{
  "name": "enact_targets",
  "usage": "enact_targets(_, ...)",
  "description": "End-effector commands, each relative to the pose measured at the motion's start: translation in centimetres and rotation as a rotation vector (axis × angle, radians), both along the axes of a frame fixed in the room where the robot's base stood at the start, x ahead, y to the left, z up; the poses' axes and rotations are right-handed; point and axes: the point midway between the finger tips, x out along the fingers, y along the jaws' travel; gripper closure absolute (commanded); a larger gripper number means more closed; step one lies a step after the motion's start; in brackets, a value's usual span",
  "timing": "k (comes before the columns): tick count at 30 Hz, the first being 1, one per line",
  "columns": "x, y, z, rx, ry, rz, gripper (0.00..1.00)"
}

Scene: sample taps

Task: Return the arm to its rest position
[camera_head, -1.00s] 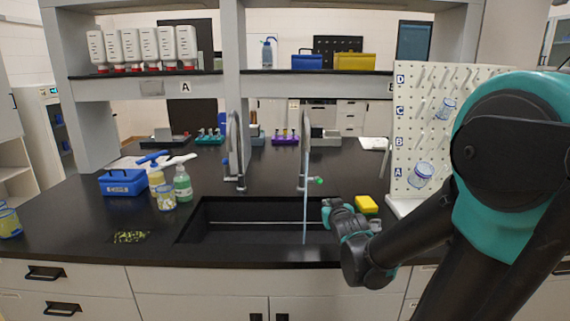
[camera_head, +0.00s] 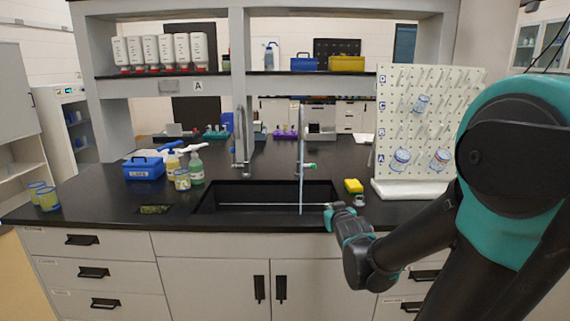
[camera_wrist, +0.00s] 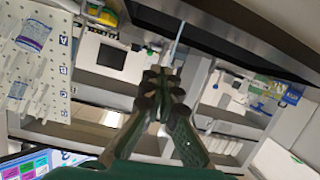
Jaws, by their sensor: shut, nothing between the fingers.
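My arm reaches in from the right in the head view and is bent at the elbow. My gripper (camera_head: 334,212) is at the front edge of the counter, just right of the thin pale blue stream (camera_head: 300,190) under the right tap (camera_head: 302,150). In the wrist view my gripper (camera_wrist: 163,74) has its fingers together with nothing between them. The stream shows beyond its tips there (camera_wrist: 178,42). It looks apart from the stream, though the exact gap cannot be told.
The black sink (camera_head: 240,196) is in front of my gripper. A yellow sponge (camera_head: 353,186) lies right of it, and a pegboard (camera_head: 392,115) with cups stands farther right. Bottles (camera_head: 196,168) and a blue box (camera_head: 144,170) stand left. Cabinets (camera_head: 212,290) front the counter.

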Motion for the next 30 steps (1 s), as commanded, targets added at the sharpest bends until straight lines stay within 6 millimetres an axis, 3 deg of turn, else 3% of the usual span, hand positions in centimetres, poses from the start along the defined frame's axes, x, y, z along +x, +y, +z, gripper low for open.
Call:
enact_targets(8, -2.1, -1.5, -3.0, 0.005, 0.130, -0.041, 1.00)
enact_targets(14, -5.2, -2.9, -6.4, 0.012, 0.286, -0.079, 1.00)
enact_targets(20, -10.8, -4.2, -11.1, 0.031, 0.520, -0.119, 1.00)
enact_targets(24, -16.5, -4.6, -14.5, 0.054, 0.728, -0.134, 1.00)
enact_targets(27, -19.7, -4.5, -16.1, 0.068, 0.840, -0.135, 1.00)
enact_targets(30, -21.5, -4.3, -16.8, 0.075, 0.902, -0.132, 1.00)
